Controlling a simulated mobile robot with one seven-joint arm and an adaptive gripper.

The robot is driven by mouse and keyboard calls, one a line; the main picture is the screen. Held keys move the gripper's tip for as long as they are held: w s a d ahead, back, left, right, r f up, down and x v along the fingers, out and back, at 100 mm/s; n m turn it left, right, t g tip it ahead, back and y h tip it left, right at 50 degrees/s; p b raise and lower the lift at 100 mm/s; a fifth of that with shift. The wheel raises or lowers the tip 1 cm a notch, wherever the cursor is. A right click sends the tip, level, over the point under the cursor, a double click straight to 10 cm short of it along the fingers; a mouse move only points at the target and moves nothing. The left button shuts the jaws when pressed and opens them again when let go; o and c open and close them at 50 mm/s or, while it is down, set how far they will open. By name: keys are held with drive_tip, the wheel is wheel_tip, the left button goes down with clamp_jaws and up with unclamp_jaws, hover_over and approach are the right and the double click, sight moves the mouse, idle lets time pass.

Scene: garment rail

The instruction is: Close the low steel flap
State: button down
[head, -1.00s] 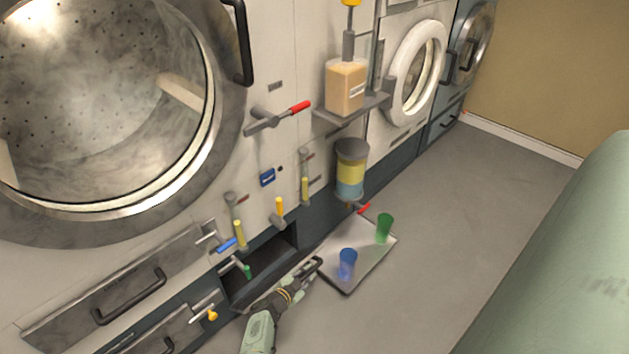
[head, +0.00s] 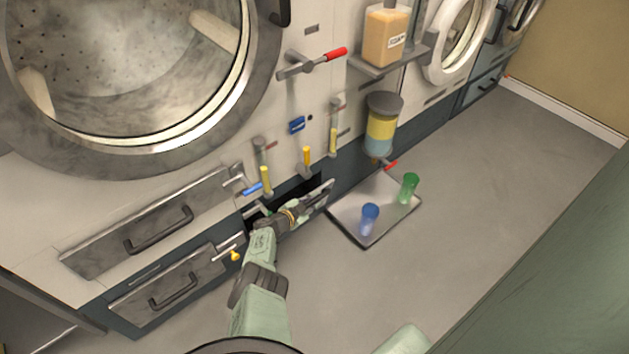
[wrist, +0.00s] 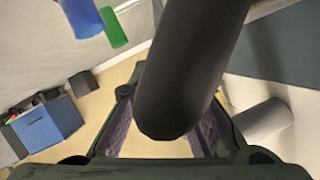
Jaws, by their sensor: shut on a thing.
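The low steel flap (head: 325,191) is at the foot of the white machine front in the head view, tilted partly up. A dark opening (head: 286,193) still shows above and behind it. My gripper (head: 315,200) is at the flap's outer face and is shut on its dark bar handle. In the wrist view the thick dark handle (wrist: 190,65) passes between the fingers of my gripper (wrist: 165,135). My arm hides the left part of the flap.
Valve levers and a blue-handled tap (head: 250,189) stick out above. A yellow-handled tap (head: 235,256) is left of my arm. Floor further right is clear.

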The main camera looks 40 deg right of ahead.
drive_tip(key=c, duration=1.8)
unclamp_jaws()
drive_tip(key=shift+w+a+r, duration=0.1)
drive_tip(key=shift+w+r, duration=0.05)
drive_tip(key=shift+r, duration=0.45)
drive_tip(key=shift+s+r, duration=0.2)
drive_tip(key=shift+r, duration=0.55)
wheel_tip(320, 180, up, 6)
drive_tip(key=shift+w+r, duration=0.1)
drive_tip(key=shift+r, duration=0.6)
drive_tip(key=shift+c, duration=0.2)
